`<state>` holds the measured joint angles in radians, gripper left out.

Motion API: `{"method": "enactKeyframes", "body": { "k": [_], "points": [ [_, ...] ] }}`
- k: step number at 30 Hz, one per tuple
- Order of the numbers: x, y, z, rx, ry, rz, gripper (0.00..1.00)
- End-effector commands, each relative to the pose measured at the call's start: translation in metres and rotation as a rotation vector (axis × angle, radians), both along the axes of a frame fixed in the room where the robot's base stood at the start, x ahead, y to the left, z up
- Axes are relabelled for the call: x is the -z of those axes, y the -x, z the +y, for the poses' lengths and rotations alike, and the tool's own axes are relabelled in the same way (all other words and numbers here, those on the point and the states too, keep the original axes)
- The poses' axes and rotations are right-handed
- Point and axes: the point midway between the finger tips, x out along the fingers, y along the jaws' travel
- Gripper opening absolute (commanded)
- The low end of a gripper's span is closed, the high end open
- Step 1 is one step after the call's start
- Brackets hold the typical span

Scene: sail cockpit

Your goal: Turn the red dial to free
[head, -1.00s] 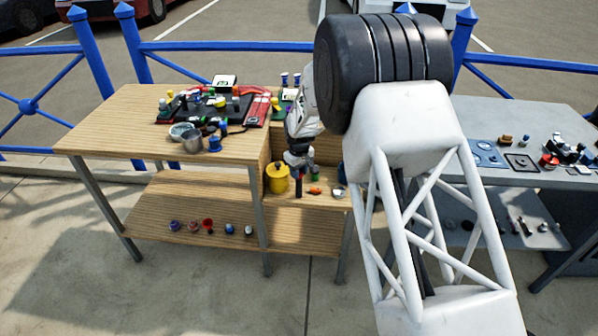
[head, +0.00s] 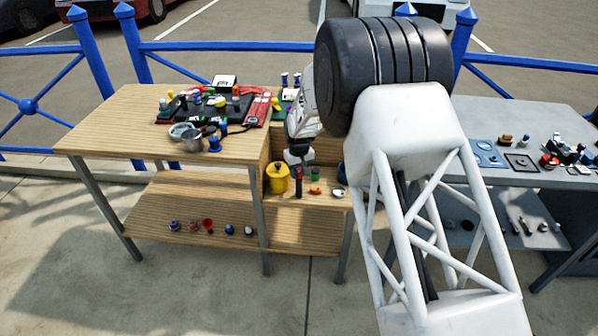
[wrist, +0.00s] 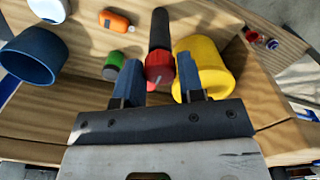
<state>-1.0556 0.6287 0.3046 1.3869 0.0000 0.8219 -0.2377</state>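The red dial (wrist: 158,68) is in the middle of the wrist view, with a pale mark on its face and a black cylindrical part beyond it. In the head view a small red and black item (head: 299,184), likely the same dial, stands on the lower wooden shelf. My gripper (wrist: 157,76) is open, its two blue fingers apart. In the wrist view the dial appears between the fingertips; I cannot tell whether they touch it. Nothing is held. In the head view my arm hides much of the area right of the dial.
A yellow pot (wrist: 203,66) stands close by the right finger. A green-topped item (wrist: 112,66), an orange item (wrist: 116,20) and a blue cup (wrist: 32,55) are to the left. The wooden table (head: 110,130) holds a cluttered board. Bare shelf shows around the green item.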

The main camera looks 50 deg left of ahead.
Motion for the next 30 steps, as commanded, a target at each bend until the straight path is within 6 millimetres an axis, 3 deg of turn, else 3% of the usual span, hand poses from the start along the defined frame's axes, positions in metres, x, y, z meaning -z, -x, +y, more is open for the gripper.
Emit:
{"method": "enactKeyframes", "body": {
  "k": [1, 4, 17, 30],
  "points": [
    [0.0, 0.0, 0.0, 0.0, 0.001, 0.0, 0.43],
    [0.0, 0.0, 0.0, 0.0, 0.0, 0.0, 0.57],
    [-0.005, 0.0, 0.0, -0.001, -0.001, 0.0, 0.57],
    [-0.054, 0.0, 0.0, -0.001, -0.003, -0.002, 0.57]
  ]
}}
